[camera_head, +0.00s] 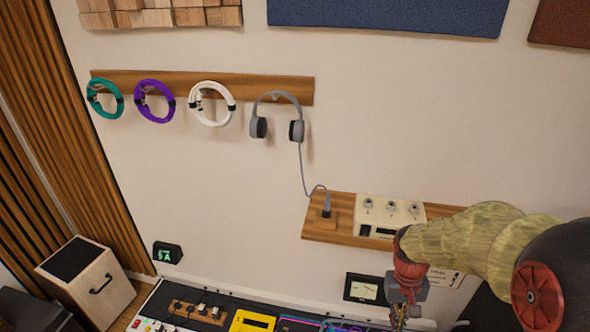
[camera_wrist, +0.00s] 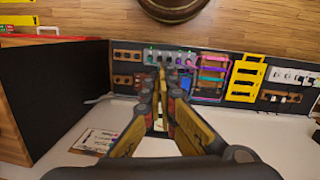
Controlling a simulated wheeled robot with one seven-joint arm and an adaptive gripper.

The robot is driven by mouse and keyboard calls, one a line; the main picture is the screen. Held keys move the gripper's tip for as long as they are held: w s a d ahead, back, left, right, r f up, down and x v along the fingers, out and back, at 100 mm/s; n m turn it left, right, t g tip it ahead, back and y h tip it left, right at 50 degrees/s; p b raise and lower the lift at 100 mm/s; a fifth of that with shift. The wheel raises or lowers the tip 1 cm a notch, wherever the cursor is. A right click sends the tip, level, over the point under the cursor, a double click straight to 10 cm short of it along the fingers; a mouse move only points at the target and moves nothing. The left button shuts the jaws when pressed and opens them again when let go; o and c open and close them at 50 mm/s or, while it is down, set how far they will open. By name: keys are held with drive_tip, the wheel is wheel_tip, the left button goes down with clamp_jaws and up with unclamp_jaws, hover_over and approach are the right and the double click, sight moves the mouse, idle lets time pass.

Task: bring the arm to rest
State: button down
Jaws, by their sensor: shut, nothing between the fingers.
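My arm comes in from the right in the head view and bends down at the wrist. My gripper (camera_head: 400,318) hangs at the bottom edge there, in front of the wall and the equipment below the shelf. Its tips are partly cut off in that view. In the wrist view my gripper (camera_wrist: 168,72) shows its two fingers reaching forward, close together at the tips and empty. The fingertips overlap the picture of the equipment panel (camera_wrist: 130,93); I cannot tell how far apart they are from it.
A wooden shelf (camera_head: 317,232) with a cream box (camera_head: 385,212) is on the wall beside my arm. Grey headphones (camera_head: 276,120) and several coiled cables hang from a wooden rail (camera_head: 222,78). A wooden speaker box (camera_head: 88,282) stands at lower left. A dark panel (camera_wrist: 60,90) stands left in the wrist view.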

drive_tip(key=s+a+r+t, duration=0.2)
drive_tip(key=s+r, duration=0.1)
drive_tip(key=r, duration=0.4)
drive_tip(key=s+a+r+t, duration=0.2)
drive_tip(key=s+a+r, duration=0.1)
drive_tip(key=r, duration=0.4)
drive_tip(key=s+a+r+n+t, duration=0.1)
drive_tip(key=s+a+r+t, duration=0.1)
drive_tip(key=s+r, duration=0.3)
wheel_tip(320, 180, up, 2)
drive_tip(key=shift+s+a+r+t+y, duration=0.2)
drive_tip(key=shift+t+y, duration=0.1)
drive_tip(key=shift+t, duration=0.2)
drive_tip(key=c, duration=2.5)
unclamp_jaws()
